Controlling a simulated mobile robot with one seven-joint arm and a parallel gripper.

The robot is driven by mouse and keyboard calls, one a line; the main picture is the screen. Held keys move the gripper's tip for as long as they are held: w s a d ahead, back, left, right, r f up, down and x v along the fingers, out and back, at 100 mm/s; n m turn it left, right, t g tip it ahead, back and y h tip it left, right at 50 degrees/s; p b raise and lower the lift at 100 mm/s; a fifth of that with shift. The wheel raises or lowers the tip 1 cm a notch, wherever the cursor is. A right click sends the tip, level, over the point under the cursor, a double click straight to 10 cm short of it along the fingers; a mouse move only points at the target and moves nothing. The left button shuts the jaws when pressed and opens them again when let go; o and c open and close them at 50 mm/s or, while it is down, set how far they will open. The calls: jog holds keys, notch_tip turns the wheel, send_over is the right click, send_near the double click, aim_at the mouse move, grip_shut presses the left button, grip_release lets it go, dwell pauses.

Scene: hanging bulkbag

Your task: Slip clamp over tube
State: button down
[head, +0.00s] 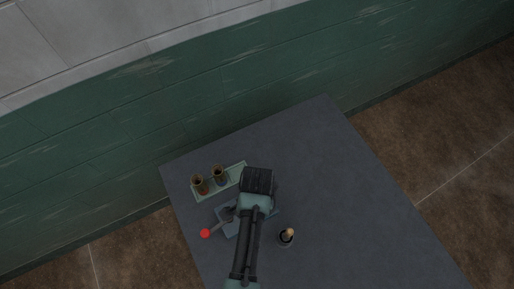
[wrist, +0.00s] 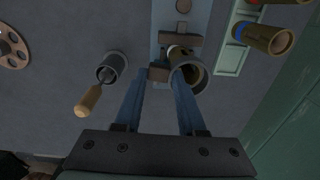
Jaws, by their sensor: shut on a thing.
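My gripper's two blue fingers (wrist: 158,82) reach down over a blue-grey base plate (wrist: 168,18) in the wrist view. They are shut on a piece at their tips, which looks like the clamp (wrist: 158,74), a small brown-grey block. Beside it, at the right fingertip, is a wide grey-olive ring or tube mouth (wrist: 197,78), open toward the camera, with something brown inside. I cannot tell whether the clamp is around the tube or only touching it. In the head view my arm hides most of this spot.
A pale green tray (head: 237,168) holds two olive tubes (head: 219,174), with blue and red bands. A dark cup (wrist: 114,62) holds a wooden-handled tool (wrist: 88,102). A red knob (head: 205,233) sits on a lever by the plate. The table's right side (head: 345,190) is clear.

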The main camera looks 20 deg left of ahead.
jog(key=shift+s+d+f+b, duration=0.1)
jog(key=shift+s+f+b, duration=0.1)
jog(key=shift+s+f, duration=0.25)
jog(key=shift+s+d+f+b, duration=0.1)
jog(key=shift+s+f+b, duration=0.15)
jog(key=shift+f, duration=0.4)
jog(key=shift+c, duration=2.1)
grip_release()
jog(key=r, duration=0.1)
jog(key=w+r, duration=0.1)
jog(key=r, duration=0.2)
jog(key=shift+w+a, duration=0.2)
jog(key=shift+w, duration=0.05)
notch_tip(320, 180, up, 11)
jog(key=shift+s, duration=0.4)
jog(key=shift+w+d+r+b, duration=0.1)
jog(key=shift+w+b, duration=0.05)
jog(key=shift+b, duration=0.15)
